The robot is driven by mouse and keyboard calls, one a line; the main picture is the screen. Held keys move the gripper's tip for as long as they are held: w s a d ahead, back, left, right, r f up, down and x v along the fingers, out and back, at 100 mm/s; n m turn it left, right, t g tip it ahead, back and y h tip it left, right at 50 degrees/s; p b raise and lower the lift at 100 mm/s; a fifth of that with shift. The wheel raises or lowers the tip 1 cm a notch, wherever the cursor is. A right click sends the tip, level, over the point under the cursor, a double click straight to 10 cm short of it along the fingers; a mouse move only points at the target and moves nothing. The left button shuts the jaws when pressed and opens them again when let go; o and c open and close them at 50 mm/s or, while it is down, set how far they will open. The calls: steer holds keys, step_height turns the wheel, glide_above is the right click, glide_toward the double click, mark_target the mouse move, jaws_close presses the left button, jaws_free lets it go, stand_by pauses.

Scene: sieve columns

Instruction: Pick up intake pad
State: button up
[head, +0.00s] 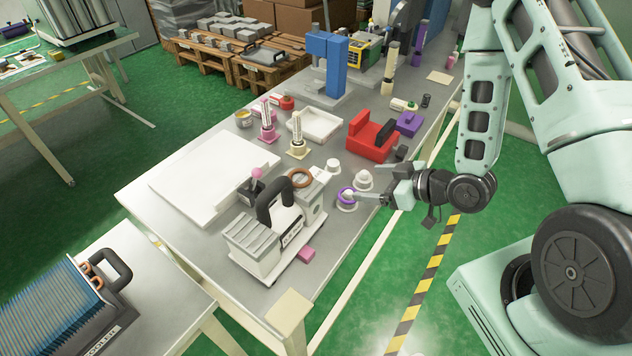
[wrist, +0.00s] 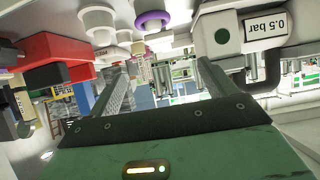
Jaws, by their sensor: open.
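No part carries a readable label as the intake pad, so I cannot tell which it is. A small pink pad (head: 306,253) lies on the bench beside the grey-white device with a black handle (head: 275,238). A flat beige pad (head: 439,77) lies at the far end of the bench. My gripper (head: 368,195) is over the bench's right edge, close to a white cup with a purple ring (head: 347,199) and apart from both pads. In the wrist view my gripper (wrist: 162,66) is open, with nothing visible between the fingers.
Two white cups (head: 363,180) stand behind the purple-ringed one. A red holder (head: 371,137), a purple block (head: 408,124), a white tray (head: 315,125) and a blue press (head: 328,65) stand farther back. A large white slab (head: 205,178) covers the left side.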

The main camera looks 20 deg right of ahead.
mark_target(319, 177)
steer(key=b+x, duration=0.5)
steer(key=b, duration=0.2)
steer(key=shift+w+f+b, duration=0.1)
steer(key=shift+f+b, duration=0.2)
steer(key=shift+f, duration=0.05)
steer(key=x, duration=0.1)
steer(key=b+x, duration=0.1)
steer(key=x, duration=0.1)
steer(key=shift+w+a+r, duration=0.15)
steer(key=shift+w+a, duration=0.15)
steer(key=x, duration=0.1)
steer(key=p+x, duration=0.1)
steer(key=x, duration=0.3)
steer(key=shift+w+a+r, duration=0.15)
steer(key=shift+w+r, duration=0.1)
steer(key=shift+w+a+f, duration=0.25)
steer(key=shift+w+f, duration=0.1)
steer(key=shift+w, duration=0.1)
steer(key=c, duration=1)
